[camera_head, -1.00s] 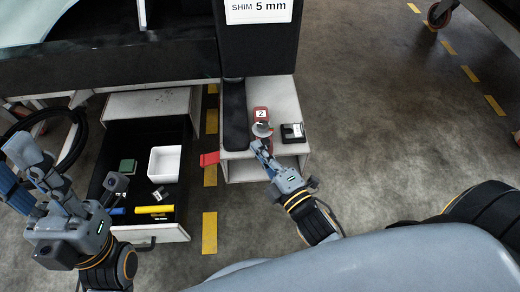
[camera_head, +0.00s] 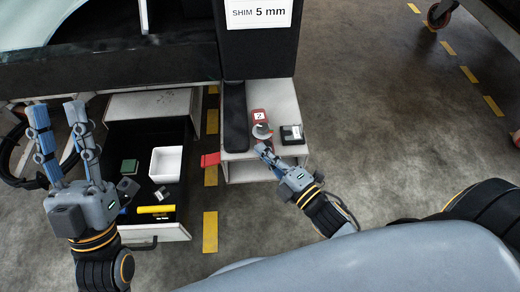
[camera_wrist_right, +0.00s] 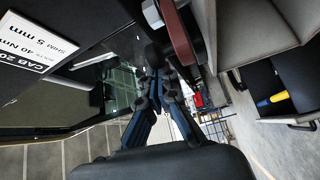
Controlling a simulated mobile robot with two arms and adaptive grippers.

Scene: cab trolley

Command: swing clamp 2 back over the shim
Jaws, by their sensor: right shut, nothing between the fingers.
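Clamp 2 is a red block with a white "2" label (camera_head: 259,116) on the pale ledge of the trolley. A grey round piece (camera_head: 262,131) sits at its near end. In the right wrist view a dark red bar (camera_wrist_right: 179,36) shows beside a grey knob (camera_wrist_right: 152,13). My right gripper (camera_head: 262,148) is shut and empty, its tips just short of the grey piece; it also shows in the right wrist view (camera_wrist_right: 158,78). I cannot make out the shim for certain. My left gripper (camera_head: 56,112) is open and empty, left of the drawer.
A small black device (camera_head: 292,134) lies right of the clamp. A black pad (camera_head: 236,118) lies left of it. A red tab (camera_head: 210,160) sticks out by the ledge. The open drawer (camera_head: 150,234) holds a white bin (camera_head: 166,164) and a yellow tool (camera_head: 156,209).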

